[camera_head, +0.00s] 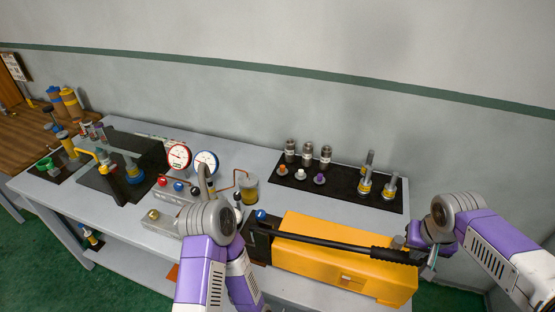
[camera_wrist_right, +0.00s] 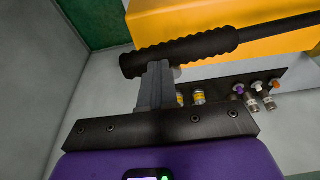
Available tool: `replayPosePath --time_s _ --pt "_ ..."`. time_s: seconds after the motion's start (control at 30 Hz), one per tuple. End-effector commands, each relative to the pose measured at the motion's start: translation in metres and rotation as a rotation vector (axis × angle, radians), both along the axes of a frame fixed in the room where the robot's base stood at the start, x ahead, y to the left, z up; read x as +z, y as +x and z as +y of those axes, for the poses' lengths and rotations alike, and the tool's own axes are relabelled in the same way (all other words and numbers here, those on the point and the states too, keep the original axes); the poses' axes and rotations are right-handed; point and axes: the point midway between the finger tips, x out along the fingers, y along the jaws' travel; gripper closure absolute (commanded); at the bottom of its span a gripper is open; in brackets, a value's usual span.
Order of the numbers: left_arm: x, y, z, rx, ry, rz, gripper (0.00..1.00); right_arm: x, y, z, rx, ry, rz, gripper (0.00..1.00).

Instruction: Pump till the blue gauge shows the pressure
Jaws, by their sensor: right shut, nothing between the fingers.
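The blue-rimmed gauge (camera_head: 206,162) stands on the bench beside the red-rimmed gauge (camera_head: 179,156). Its needle is too small to read. The yellow pump (camera_head: 345,275) lies at the front right of the bench. Its long black lever (camera_head: 325,241) runs low across it to a ribbed grip (camera_head: 393,256). My right gripper (camera_head: 430,262) is at the grip end, shut and empty. In the right wrist view its fingers (camera_wrist_right: 155,85) overlap the ribbed grip (camera_wrist_right: 185,50); contact is unclear.
A black mat (camera_head: 335,185) at the back right carries several metal fittings and coloured caps. A grey valve block (camera_head: 172,194) with knobs sits before the gauges. A yellow-liquid jar (camera_head: 249,190) stands right of them. A black vise stand (camera_head: 115,180) is at left.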

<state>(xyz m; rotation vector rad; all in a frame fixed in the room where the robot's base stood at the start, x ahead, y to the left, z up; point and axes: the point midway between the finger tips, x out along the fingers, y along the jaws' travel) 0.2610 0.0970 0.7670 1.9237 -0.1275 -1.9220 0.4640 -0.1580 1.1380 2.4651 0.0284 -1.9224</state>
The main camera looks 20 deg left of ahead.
Motion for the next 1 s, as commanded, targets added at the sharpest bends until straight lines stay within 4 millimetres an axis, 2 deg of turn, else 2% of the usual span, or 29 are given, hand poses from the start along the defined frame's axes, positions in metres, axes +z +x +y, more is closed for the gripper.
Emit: replayPosePath --time_s 0.23,0.7,1.0 --pt "0.008 0.0 0.0 0.0 0.0 0.001 0.57 0.01 0.001 0.002 0.0 0.0 -0.003 1.0" --pt "0.068 0.0 0.0 0.0 0.0 0.0 0.57 0.082 0.001 0.022 0.001 0.001 -0.005 1.0" --pt "0.068 0.0 0.0 0.0 0.0 0.0 0.57 0.082 0.001 0.023 0.0 0.001 -0.003 1.0"
